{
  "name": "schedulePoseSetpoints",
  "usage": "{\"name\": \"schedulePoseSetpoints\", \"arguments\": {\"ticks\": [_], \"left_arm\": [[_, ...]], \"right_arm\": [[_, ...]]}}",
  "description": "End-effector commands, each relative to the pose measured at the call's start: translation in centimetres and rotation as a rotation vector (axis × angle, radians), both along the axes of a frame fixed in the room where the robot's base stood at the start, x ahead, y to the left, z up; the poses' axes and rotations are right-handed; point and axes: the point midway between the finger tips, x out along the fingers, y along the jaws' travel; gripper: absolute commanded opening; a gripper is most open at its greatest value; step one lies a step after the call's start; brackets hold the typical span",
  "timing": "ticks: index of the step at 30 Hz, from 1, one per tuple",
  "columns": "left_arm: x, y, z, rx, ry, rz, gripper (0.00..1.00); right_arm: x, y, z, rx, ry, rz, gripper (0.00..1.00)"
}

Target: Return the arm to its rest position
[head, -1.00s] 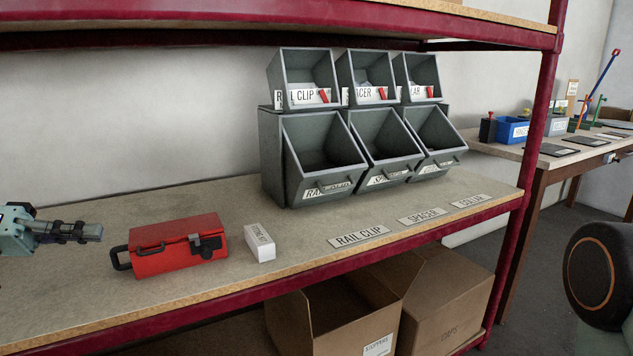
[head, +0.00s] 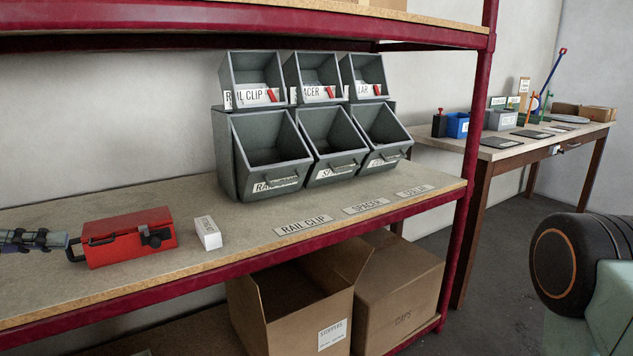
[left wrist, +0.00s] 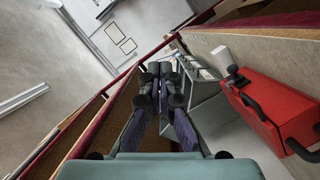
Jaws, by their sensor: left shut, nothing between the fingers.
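My left gripper (head: 62,241) shows at the left edge of the head view, pointing right, just left of the red toolbox (head: 130,240) and close to its black handle. I cannot tell whether they touch. In the left wrist view the fingers of my left gripper (left wrist: 160,72) run together at the tips, shut with nothing between them. The red toolbox also shows there, at the right (left wrist: 270,105), beside the fingers. Most of the left arm is outside the head view. My right gripper is not in view.
Grey bins (head: 265,160) stand in two rows on the shelf (head: 245,225), with labels along its front. A small white box (head: 207,233) sits right of the toolbox. Cardboard boxes (head: 400,295) are below. A red post (head: 472,130) borders the shelf; another table (head: 500,152) stands beyond.

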Motion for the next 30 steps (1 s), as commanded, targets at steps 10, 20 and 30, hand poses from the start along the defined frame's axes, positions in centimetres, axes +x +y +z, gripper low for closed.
{"name": "schedulePoseSetpoints", "arguments": {"ticks": [10,20,30], "left_arm": [[2.8,-3.6,-4.3,0.146,0.204,0.061,0.00],[3.6,-10.0,-14.3,0.415,0.489,0.155,0.00],[-5.0,-17.6,-30.2,0.833,0.741,0.238,0.00]], "right_arm": [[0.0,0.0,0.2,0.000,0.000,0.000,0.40],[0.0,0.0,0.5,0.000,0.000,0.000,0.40],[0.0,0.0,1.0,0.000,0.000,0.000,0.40]]}}
